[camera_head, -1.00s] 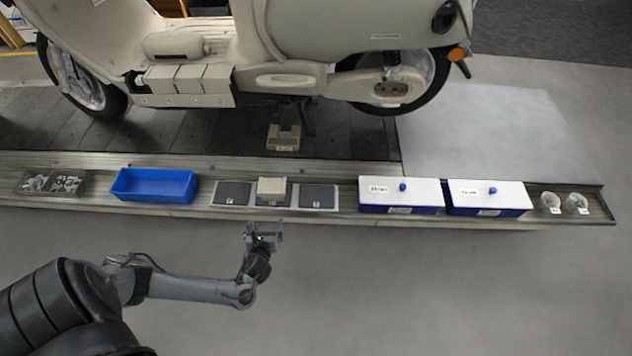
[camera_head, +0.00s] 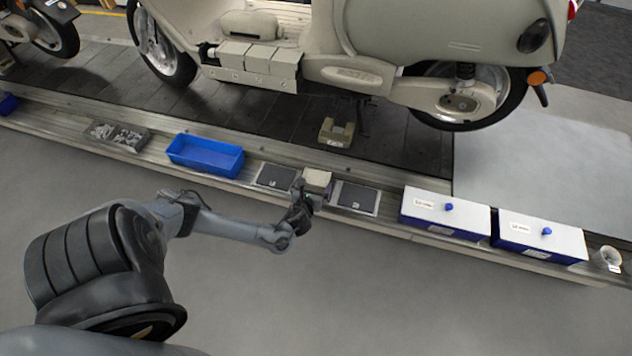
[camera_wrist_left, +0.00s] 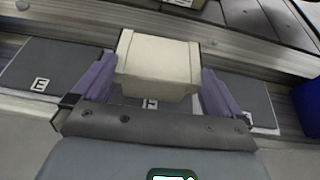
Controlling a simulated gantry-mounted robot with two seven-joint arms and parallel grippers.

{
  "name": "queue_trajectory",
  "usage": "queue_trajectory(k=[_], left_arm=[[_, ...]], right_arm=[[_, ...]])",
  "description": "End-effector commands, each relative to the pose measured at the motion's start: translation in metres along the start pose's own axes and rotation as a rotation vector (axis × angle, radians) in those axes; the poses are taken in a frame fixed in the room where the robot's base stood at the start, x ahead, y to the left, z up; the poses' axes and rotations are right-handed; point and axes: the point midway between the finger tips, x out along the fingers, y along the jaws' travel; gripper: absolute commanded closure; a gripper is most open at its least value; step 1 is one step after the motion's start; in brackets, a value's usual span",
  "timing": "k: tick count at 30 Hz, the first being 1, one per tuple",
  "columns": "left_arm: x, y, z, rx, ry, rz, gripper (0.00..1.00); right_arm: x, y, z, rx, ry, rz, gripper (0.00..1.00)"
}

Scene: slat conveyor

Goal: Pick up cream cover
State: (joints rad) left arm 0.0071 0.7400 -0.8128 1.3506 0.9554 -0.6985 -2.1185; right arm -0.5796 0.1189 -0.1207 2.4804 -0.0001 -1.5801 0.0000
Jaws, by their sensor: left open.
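The cream cover (camera_head: 318,178) is a small boxy piece on the middle one of three dark pads along the conveyor's side rail. It also shows in the left wrist view (camera_wrist_left: 157,65), between the two purple fingers. My left gripper (camera_head: 309,192) is at the near side of the cover. In the left wrist view the left gripper (camera_wrist_left: 160,88) is open, with one finger on each side of the cover's near part. I cannot tell whether the fingers touch it. My right gripper is not in view.
A blue open bin (camera_head: 206,156) and a tray of metal parts (camera_head: 117,136) lie to the left. Two blue boxes with white lids (camera_head: 445,207) (camera_head: 540,236) stand to the right. A cream scooter (camera_head: 400,40) stands on the slats behind. Another cream part (camera_head: 337,132) sits beneath it.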

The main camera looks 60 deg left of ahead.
Motion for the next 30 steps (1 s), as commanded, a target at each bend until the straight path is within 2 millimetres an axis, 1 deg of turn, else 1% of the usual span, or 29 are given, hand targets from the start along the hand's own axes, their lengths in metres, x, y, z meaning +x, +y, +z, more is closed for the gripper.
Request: queue_trajectory(k=[1,3,9,13,20,21,23,28,29,30], left_arm=[[0.008,0.001,-0.003,0.001,-0.002,0.0,0.0],[0.016,0.002,-0.002,0.001,-0.003,0.0,0.0],[0.037,0.002,0.001,0.001,-0.002,0.0,0.0],[0.043,0.002,0.003,0.0,-0.001,0.0,0.0],[0.044,0.002,0.004,0.0,0.0,-0.001,0.0],[0.043,0.002,0.004,0.001,0.0,-0.001,0.02],[0.043,0.002,0.004,0.001,0.0,-0.001,0.11],[0.043,0.002,0.004,0.001,0.0,-0.001,0.37],[0.043,0.002,0.004,0.0,0.0,-0.001,0.39],[0.043,0.002,0.004,0.0,0.0,-0.001,0.39]], right_arm=[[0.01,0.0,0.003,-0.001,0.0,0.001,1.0],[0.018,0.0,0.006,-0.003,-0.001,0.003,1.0],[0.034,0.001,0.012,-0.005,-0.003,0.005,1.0],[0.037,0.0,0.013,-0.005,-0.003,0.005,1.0],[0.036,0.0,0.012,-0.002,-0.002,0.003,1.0],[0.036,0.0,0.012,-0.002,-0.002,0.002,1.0],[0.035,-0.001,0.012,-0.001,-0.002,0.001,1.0],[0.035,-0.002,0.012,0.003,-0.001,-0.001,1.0],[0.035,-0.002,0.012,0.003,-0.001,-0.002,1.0],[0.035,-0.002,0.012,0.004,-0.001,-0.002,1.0]])
